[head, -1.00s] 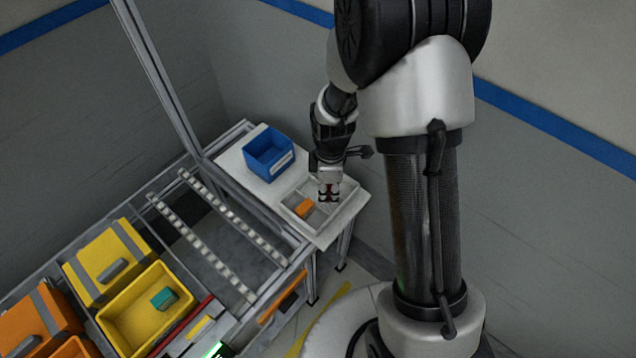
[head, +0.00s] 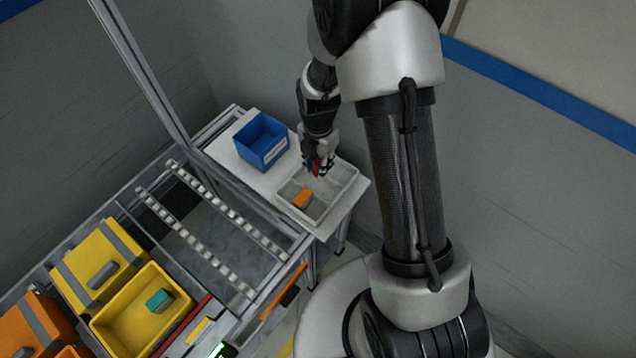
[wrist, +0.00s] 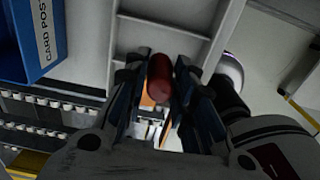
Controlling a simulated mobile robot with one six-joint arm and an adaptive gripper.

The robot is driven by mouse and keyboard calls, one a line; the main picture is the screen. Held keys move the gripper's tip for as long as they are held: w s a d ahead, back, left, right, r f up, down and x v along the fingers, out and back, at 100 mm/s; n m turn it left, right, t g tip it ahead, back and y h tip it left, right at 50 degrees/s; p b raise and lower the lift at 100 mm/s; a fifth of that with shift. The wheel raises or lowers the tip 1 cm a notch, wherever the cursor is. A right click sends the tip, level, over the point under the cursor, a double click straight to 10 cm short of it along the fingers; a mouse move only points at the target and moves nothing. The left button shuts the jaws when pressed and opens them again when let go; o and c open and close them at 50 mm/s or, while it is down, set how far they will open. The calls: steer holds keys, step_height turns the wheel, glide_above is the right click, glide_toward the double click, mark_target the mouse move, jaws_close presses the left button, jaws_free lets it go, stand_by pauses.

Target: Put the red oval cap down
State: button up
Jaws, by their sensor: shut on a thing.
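My gripper (head: 316,172) is above the back part of a white divided tray (head: 340,198). It is shut on the red oval cap (head: 316,167). In the wrist view the cap (wrist: 159,78) is a dark red rounded piece between the two fingers of my gripper (wrist: 160,85), with its rounded end showing. The tray's dividers (wrist: 165,27) show beyond it. The cap appears above the tray floor, but its exact height is hard to tell. Its lower part is hidden by the fingers.
An orange block (head: 302,198) lies in the tray's near left part. A blue bin (head: 262,142) stands left of my gripper on the white table. Roller rails (head: 205,250) and yellow bins (head: 140,310) are further left. The tray's right part looks empty.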

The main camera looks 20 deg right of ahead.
mark_target(318, 187)
step_height(318, 187, down, 9)
steer(key=shift+r+b, duration=0.1)
steer(key=shift+b, duration=0.9)
steer(key=o, duration=0.9)
steer(key=shift+c, duration=0.2)
